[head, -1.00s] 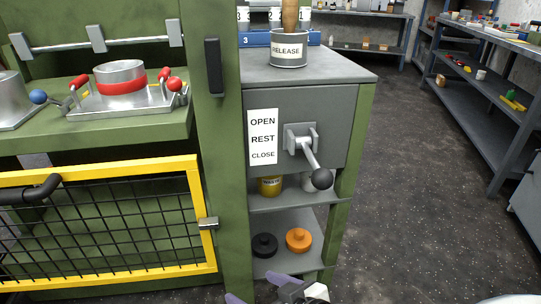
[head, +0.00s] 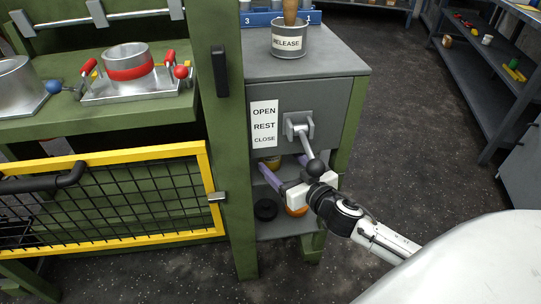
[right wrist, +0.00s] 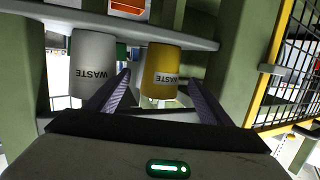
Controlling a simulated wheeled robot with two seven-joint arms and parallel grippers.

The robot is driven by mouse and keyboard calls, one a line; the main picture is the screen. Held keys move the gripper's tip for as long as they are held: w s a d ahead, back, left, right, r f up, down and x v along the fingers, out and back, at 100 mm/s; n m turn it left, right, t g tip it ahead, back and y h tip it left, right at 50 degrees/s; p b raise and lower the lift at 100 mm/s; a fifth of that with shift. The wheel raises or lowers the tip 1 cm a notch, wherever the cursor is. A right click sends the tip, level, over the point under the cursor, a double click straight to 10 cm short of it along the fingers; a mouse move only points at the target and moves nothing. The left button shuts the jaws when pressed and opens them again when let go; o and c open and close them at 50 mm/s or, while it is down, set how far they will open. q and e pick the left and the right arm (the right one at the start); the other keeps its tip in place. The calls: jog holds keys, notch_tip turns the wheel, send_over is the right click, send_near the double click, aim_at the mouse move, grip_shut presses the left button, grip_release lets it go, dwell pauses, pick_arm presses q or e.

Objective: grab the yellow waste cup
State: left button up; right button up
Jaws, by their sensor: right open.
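The yellow waste cup (head: 269,162) stands on the cabinet's upper inner shelf, mostly hidden in the head view by my right gripper. In the right wrist view, which is upside down, the yellow waste cup (right wrist: 161,68) shows with its WASTE label, ahead of and between the two fingers. My right gripper (head: 282,164) is open and reaches toward the shelf; its purple fingers also show in the right wrist view (right wrist: 160,80). Nothing is held. I cannot tell whether the fingertips are beside the cup or just short of it. My left gripper is not in view.
A white WASTE cup (right wrist: 93,68) stands next to the yellow one. The black-knobbed lever (head: 316,167) hangs close above my right gripper. A black part (head: 265,209) and an orange part (head: 296,211) lie on the lower shelf. A green post (head: 233,200) borders the left.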

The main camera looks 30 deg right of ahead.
jog(key=shift+r+x, duration=0.15)
jog(key=shift+x, duration=1)
jog(key=shift+r+x, duration=0.15)
jog(key=shift+x, duration=1)
jog(key=shift+a, duration=0.1)
jog(key=c, duration=1.1)
